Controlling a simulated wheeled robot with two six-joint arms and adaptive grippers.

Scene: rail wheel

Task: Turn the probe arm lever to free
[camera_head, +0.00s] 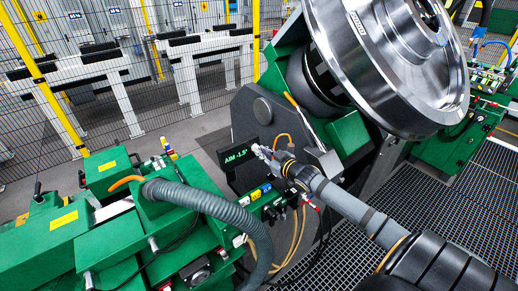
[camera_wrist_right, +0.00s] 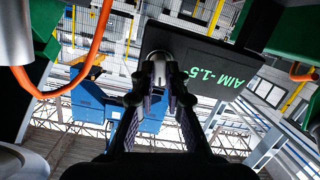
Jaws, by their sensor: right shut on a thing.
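My right arm comes in from the lower right in the head view. Its gripper (camera_head: 266,152) is at the front of the green machine, next to a small black display (camera_head: 236,156) reading "AIM -1.5°". In the right wrist view the fingers (camera_wrist_right: 159,78) are closed in on a small grey rounded piece, which seems to be the probe arm lever (camera_wrist_right: 157,56). The display (camera_wrist_right: 218,68) is just behind and to the right of it. The gripper hides most of the lever, and I cannot read any free mark. My left gripper is not in view.
A large shiny rail wheel (camera_head: 385,60) stands above and right of the gripper. A grey corrugated hose (camera_head: 215,207) arches over the green machine housing (camera_head: 110,230) at left. An orange cable (camera_wrist_right: 62,85) hangs left of the fingers. A row of small coloured labels and connectors sits below the display.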

